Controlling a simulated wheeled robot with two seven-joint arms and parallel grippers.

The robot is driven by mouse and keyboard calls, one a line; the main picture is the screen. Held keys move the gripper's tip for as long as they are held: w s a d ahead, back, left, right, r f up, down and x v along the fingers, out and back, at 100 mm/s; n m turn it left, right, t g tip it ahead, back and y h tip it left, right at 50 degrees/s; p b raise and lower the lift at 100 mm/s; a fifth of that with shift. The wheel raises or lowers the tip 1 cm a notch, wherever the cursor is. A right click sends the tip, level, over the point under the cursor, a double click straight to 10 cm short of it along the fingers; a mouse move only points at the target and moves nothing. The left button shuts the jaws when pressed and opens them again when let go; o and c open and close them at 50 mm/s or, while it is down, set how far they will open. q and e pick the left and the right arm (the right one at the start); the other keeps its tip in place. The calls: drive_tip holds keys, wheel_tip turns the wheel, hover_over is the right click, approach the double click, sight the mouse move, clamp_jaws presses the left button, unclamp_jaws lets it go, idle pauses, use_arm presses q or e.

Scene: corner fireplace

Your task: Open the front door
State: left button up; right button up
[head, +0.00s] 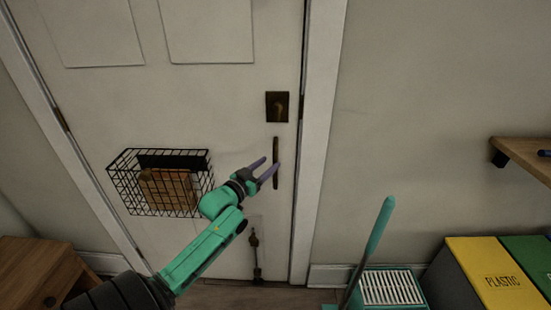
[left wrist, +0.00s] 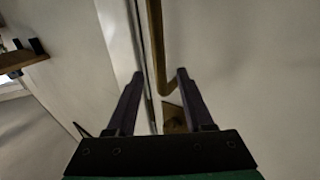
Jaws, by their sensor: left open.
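The white front door (head: 225,110) fills the middle of the head view and looks shut in its frame. A dark brass vertical bar handle (head: 276,150) is near its right edge, below a square brass lock plate (head: 277,107). My left gripper (head: 270,164) is open at the handle. In the left wrist view, the handle (left wrist: 156,45) runs down between the two open fingers (left wrist: 160,75). I cannot tell whether the fingers touch it. The lock plate (left wrist: 174,116) is partly hidden behind the gripper there. My right gripper is not in view.
A black wire basket (head: 125,190) hangs on the door's left side. A wooden cabinet (head: 35,260) stands at lower left. A teal-handled tool (head: 378,228), a teal slatted bin (head: 392,287) and a yellow plastic bin (head: 490,262) are at lower right. A wooden shelf (head: 525,155) juts from the right wall.

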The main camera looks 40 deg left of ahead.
sight(274, 160)
use_arm(q)
drive_tip(key=w, duration=0.4)
drive_tip(key=shift+w+a, duration=0.15)
drive_tip(key=shift+w, duration=0.2)
clamp_jaws()
drive_tip(key=shift+f, duration=0.1)
idle(0.9)
